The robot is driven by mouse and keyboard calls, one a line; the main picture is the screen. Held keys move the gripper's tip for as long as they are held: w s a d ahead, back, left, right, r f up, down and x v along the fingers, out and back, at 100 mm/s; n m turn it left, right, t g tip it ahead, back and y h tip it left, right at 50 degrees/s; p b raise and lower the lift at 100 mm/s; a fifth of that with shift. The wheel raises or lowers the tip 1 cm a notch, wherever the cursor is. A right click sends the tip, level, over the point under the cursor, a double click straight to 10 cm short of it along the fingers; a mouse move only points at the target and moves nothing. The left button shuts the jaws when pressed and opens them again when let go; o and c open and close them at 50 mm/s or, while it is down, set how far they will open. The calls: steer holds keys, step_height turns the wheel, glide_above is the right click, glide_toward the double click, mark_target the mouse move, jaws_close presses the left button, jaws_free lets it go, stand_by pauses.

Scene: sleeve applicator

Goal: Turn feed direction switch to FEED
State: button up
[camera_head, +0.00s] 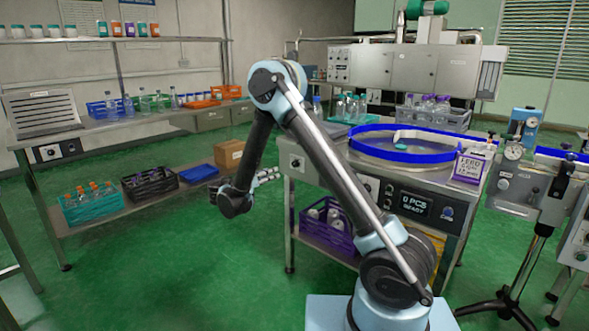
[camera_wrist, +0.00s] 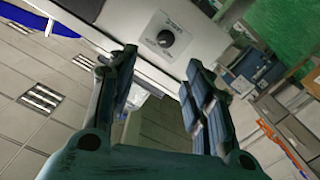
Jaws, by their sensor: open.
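The feed direction switch (camera_wrist: 166,38) is a dark round knob on a light label plate, on a pale panel. In the wrist view it sits beyond my fingertips, roughly centred between them and apart from them. The label print is too small to read, and I cannot tell the knob's setting. In the head view the knob plate (camera_head: 297,163) shows at the left end of the machine's front. My gripper (camera_wrist: 160,75) is open with nothing between its fingers. In the head view my gripper (camera_head: 268,175) is left of the machine, partly behind my arm.
The machine carries a blue-rimmed round bowl (camera_head: 408,148) and a display (camera_head: 415,203) reading 0 PCS READY. A purple crate (camera_head: 325,228) is on its lower shelf. A bench (camera_head: 150,116) with bottles stands at the left. Green floor (camera_head: 190,270) between is clear.

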mark_target(293, 165)
steer(key=shift+t, duration=0.3)
steer(key=x, duration=1.6)
steer(key=shift+w+a+f, duration=0.3)
steer(key=shift+a+f, duration=0.1)
